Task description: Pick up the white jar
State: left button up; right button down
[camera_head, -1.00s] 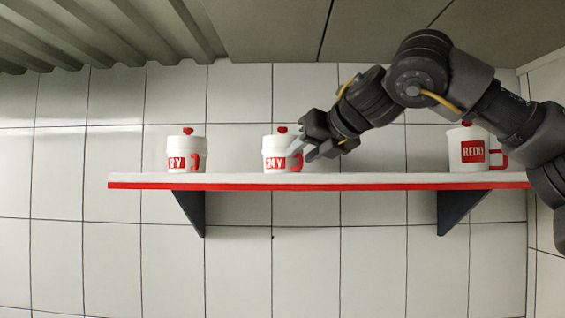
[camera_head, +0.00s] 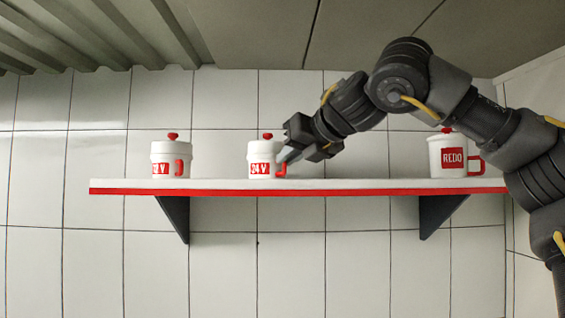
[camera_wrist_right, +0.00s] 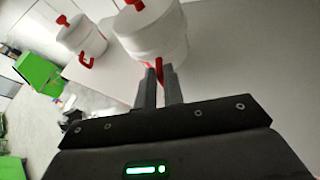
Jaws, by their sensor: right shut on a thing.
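Three white jars with red knobs and red handles stand on a wall shelf. The middle jar (camera_head: 258,153) has a red label that appears to read 24 V. My right gripper (camera_head: 286,161) reaches it from the right and is shut on its red handle. In the right wrist view, the fingers (camera_wrist_right: 159,82) are close together at the red handle below the white jar body (camera_wrist_right: 152,35). The jar is upright and appears to rest on the shelf. The left jar (camera_head: 171,152) also shows in the wrist view (camera_wrist_right: 84,36). My left gripper is not in view.
The white shelf with a red front edge (camera_head: 340,189) sits on dark brackets. The right jar (camera_head: 447,145), labelled REDO, stands under my right arm. The shelf between the left and middle jars is clear. Green objects (camera_wrist_right: 38,72) show beyond the shelf in the wrist view.

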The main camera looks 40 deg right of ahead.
jog(key=shift+r+b, duration=0.35)
jog(key=shift+b, duration=0.05)
notch_tip(320, 180, up, 7)
jog(key=p, duration=0.2)
jog(key=s+a+p, duration=0.2)
jog(key=s+a, duration=1)
jog(key=s, duration=0.3)
jog(key=shift+s+f, duration=0.4)
